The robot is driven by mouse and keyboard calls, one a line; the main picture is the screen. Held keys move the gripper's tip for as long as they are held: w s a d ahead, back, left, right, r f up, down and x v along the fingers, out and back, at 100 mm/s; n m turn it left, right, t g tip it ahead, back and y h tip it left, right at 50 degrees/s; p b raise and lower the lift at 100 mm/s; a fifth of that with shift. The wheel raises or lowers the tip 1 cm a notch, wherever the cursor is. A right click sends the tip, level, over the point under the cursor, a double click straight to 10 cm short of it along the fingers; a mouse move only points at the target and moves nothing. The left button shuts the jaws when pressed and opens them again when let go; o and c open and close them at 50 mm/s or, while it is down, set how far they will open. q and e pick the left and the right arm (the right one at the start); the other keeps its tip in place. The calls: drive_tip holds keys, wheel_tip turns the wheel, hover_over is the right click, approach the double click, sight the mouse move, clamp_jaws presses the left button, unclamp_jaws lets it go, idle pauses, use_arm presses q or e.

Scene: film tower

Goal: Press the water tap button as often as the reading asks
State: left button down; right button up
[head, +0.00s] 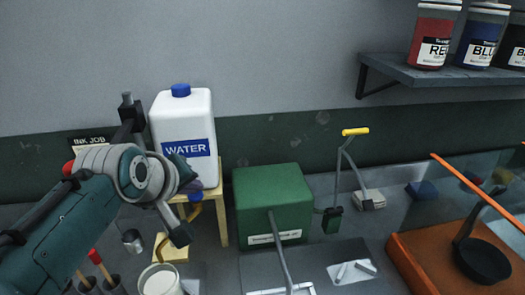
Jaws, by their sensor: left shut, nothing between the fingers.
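A white water jug (182,112) with a blue cap and a blue WATER label stands on a small yellow wooden stand (222,215). A blue piece (195,197), which looks like the tap button, shows low on the jug's front. My left gripper (188,178) is in front of the jug's lower part, just above this blue piece. It is shut and empty; its fingertips are hard to make out, and I cannot tell whether it touches the blue piece. My right gripper is out of view.
A can with pale contents (160,281) stands below the tap area. A green box (268,190) and a yellow-handled lever (355,132) stand to the right. An orange-framed tray (410,262) is at far right. Ink jars (434,35) stand on a wall shelf (440,75).

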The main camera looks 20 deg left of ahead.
use_arm(q)
drive_tip(key=shift+f, duration=0.35)
drive_tip(key=shift+r, duration=0.1)
idle(0.5)
drive_tip(key=shift+r+p, duration=0.9)
drive_tip(key=shift+p, duration=0.05)
wheel_tip(320, 180, up, 5)
drive_tip(key=p, duration=0.5)
idle(2.1)
wheel_tip(320, 180, up, 4)
drive_tip(key=p, duration=0.5)
hover_over(194, 199)
drive_tip(key=shift+f, duration=0.2)
